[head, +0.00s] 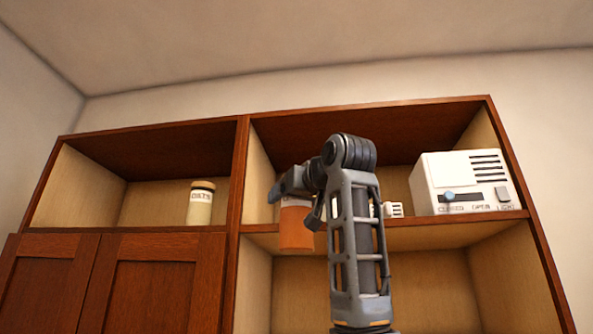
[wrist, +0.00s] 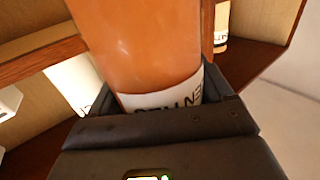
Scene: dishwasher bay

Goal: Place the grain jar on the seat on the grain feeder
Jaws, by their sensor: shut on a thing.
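My gripper (head: 294,200) is shut on an orange jar (head: 296,229) with a white label, seemingly the grain jar. The jar hangs about upright in front of the middle shelf, its lower part below the shelf edge. In the wrist view the jar (wrist: 140,45) stands between the fingers (wrist: 160,108); its label is partly covered and cannot be fully read. I cannot clearly pick out the grain feeder or its seat. A small white slotted thing (head: 394,209) shows on the shelf behind my arm, mostly hidden. A white thing with lettering (wrist: 72,85) lies beyond the jar in the wrist view.
A pale oats jar (head: 201,205) with a brown lid stands in the left compartment. A white box (head: 462,181) with vents, a blue knob and lettering stands at the shelf's right. A wooden upright (head: 238,175) divides the compartments. The lower right compartment looks empty.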

